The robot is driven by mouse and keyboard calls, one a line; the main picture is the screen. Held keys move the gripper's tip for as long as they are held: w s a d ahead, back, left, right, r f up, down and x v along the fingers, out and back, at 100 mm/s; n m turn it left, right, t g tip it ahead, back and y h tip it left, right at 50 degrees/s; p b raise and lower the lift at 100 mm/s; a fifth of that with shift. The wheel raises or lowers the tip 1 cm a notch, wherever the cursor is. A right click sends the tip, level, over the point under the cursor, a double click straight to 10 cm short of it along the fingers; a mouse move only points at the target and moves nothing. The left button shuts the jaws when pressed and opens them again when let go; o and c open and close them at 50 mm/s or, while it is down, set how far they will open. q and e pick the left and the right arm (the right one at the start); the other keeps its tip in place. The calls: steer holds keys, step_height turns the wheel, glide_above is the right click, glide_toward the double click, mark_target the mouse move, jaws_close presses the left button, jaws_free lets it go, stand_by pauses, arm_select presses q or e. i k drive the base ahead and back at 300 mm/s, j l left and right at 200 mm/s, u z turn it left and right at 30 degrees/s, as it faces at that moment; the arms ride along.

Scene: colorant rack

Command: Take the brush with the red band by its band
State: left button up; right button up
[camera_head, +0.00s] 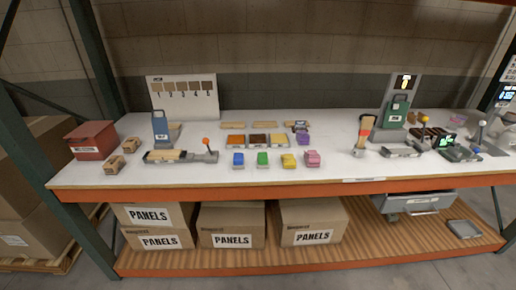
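In the head view, a brush-like object with a red-orange band (363,131) stands on the white shelf top, right of the middle. Its upper part is tan, and it appears upright or slightly tilted; the lower end is small and hard to make out. Nothing is holding it. Neither of my grippers is in view.
A grey device with a lever (402,151) stands close to the right of the brush. Several coloured blocks, including a pink one (312,158), stand left of it. A green container (394,112) is behind right. The white shelf top (345,175) is clear in front.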

mark_target(367, 124)
steer(key=i+j+z, duration=0.7)
steer(key=i+j, duration=0.15)
steer(key=i+j+z, duration=0.3)
steer(key=j, duration=0.3)
steer(key=i, duration=0.1)
